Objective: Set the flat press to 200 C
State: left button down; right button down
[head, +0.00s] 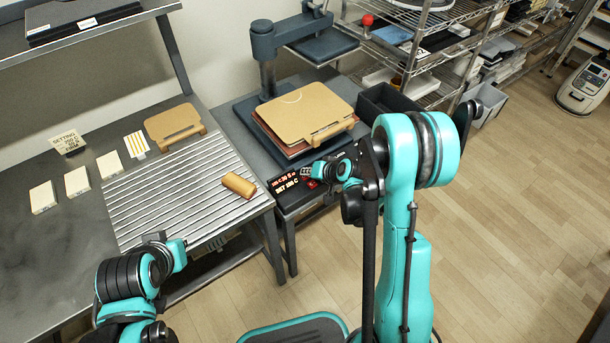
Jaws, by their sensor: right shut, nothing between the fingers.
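The flat press (263,45) stands on the right part of the bench, its upper plate (324,46) swung to the back right. A tan pad (297,110) lies on its lower bed. At the front is a dark control panel (285,185) with lit red and white lines; the lower line begins "SET", but its number is too small to read surely. My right gripper (306,172) is shut and empty at the panel's right side, close to a red key; I cannot tell whether it touches. My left gripper (158,238) is low over the slatted rack's front edge, its fingers unclear.
A dark bin (386,101) and wire shelves stand right of the press.

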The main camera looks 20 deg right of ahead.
aim_at(307, 178)
jog(key=shift+r, duration=0.1)
jog(key=shift+r+p, duration=0.55)
jog(key=shift+r, duration=0.25)
jog(key=shift+r+p, duration=1.75)
jog(key=shift+r, duration=0.75)
jog(key=shift+a, duration=0.1)
dwell(0.8)
